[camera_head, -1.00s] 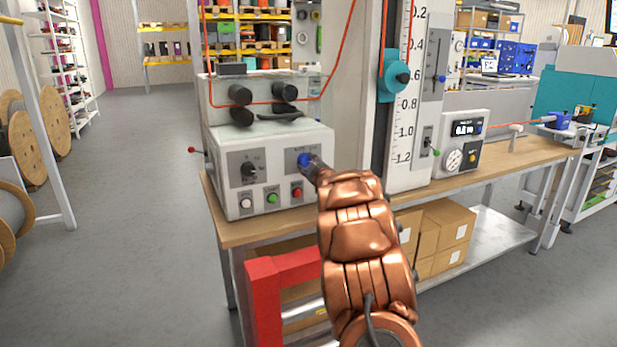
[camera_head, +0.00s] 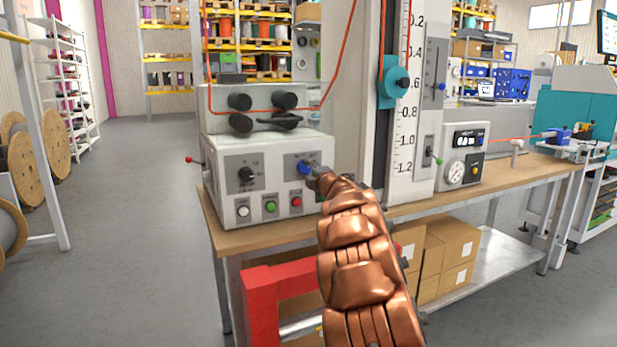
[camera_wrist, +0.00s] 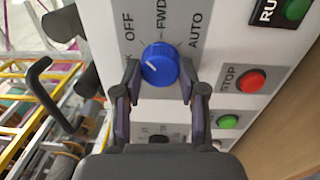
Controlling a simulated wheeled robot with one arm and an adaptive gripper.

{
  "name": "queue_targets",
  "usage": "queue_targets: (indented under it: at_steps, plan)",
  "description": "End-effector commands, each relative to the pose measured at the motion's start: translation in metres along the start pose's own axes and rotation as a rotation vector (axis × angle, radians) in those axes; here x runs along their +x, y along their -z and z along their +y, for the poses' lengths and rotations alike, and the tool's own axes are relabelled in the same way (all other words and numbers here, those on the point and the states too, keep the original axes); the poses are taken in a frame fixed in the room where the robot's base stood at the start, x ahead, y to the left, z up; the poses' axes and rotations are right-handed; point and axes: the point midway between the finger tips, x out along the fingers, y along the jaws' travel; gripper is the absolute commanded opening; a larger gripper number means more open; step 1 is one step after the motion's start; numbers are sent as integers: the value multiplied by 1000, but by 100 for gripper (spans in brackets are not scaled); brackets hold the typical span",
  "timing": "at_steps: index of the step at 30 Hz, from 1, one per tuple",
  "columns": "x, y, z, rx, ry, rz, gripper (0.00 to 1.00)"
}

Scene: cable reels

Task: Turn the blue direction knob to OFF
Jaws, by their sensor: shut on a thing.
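The blue direction knob (camera_wrist: 160,64) sits on a grey plate of the control box, with OFF, FWD and AUTO printed around it in the wrist view. My gripper (camera_wrist: 160,69) has one dark finger on each side of the knob and is shut on it. A small light mark shows on the knob's face, but I cannot tell for sure which label it points to. In the head view the blue knob (camera_head: 305,168) is partly hidden by my gripper (camera_head: 316,176), which reaches it from the lower right.
A black selector knob (camera_head: 246,175) is left of the blue one. White (camera_head: 243,211), green (camera_head: 271,207) and red (camera_head: 296,202) buttons lie below. The red STOP button (camera_wrist: 250,81) is close to my right finger. A red frame (camera_head: 262,305) stands below the bench (camera_head: 235,232).

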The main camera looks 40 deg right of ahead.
Motion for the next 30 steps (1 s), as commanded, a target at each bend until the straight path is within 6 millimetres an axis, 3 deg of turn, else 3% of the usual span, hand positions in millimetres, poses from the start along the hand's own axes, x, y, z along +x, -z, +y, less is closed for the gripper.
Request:
queue_targets:
  at_steps: [20, 21, 27, 30]
  plan:
    - [0, 0, -1, -56, 1, 3, 6]
    - [0, 0, -1, -56, 1, 3, 45]
    - [0, 0, 0, -56, 0, 3, 66]
    - [0, 0, 0, -56, 0, 3, 66]
